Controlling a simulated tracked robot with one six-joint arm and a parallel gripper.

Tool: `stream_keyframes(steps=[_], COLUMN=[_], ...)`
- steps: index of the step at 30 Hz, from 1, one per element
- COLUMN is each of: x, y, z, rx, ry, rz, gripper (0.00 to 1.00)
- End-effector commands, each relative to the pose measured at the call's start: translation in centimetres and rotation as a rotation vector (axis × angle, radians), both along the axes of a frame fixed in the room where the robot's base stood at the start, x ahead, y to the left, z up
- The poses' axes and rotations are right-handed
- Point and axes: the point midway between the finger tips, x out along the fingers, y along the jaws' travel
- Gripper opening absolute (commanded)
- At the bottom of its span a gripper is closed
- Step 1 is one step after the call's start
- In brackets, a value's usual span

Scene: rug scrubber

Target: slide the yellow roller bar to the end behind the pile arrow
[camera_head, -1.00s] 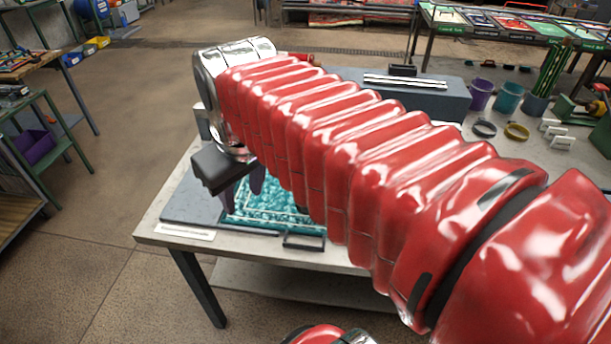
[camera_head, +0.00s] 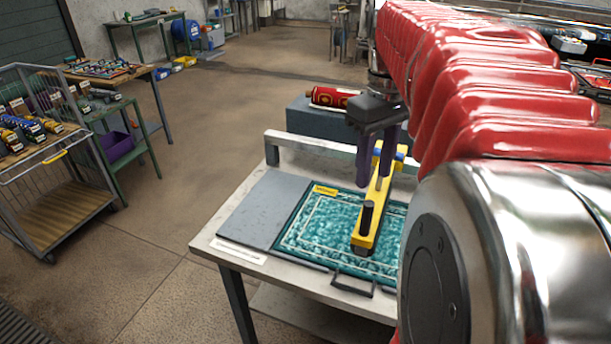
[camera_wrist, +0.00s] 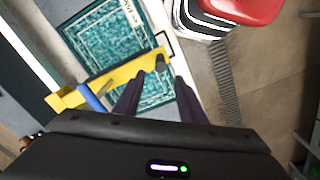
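The yellow roller bar (camera_head: 370,222) lies across the teal rug (camera_head: 318,225) on the work table, right of the rug's middle. It has an upright black handle (camera_head: 367,214) near its front end and a blue part at its far end. A small yellow tag (camera_head: 325,190) sits at the rug's back left; its print is too small to read, and I cannot make out the arrow. My gripper (camera_head: 376,184) is open, its dark fingers pointing down near the bar's far half. In the wrist view the bar (camera_wrist: 120,73) and handle (camera_wrist: 160,63) lie beyond my spread fingers (camera_wrist: 158,78), which hold nothing.
A grey plate (camera_head: 262,210) lies left of the rug, with a white label strip (camera_head: 240,252) in front. A black loop handle (camera_head: 352,286) stands out at the front edge. A grey block (camera_head: 318,122) with a red roll (camera_head: 333,97) stands behind. My arm covers the right side.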

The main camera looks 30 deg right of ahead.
Motion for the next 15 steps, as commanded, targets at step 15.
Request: stream_keyframes(steps=[15], x=[0.0], y=[0.1], z=[-4.3], rx=[0.001], ry=[0.001], rz=[0.001], gripper=[0.37])
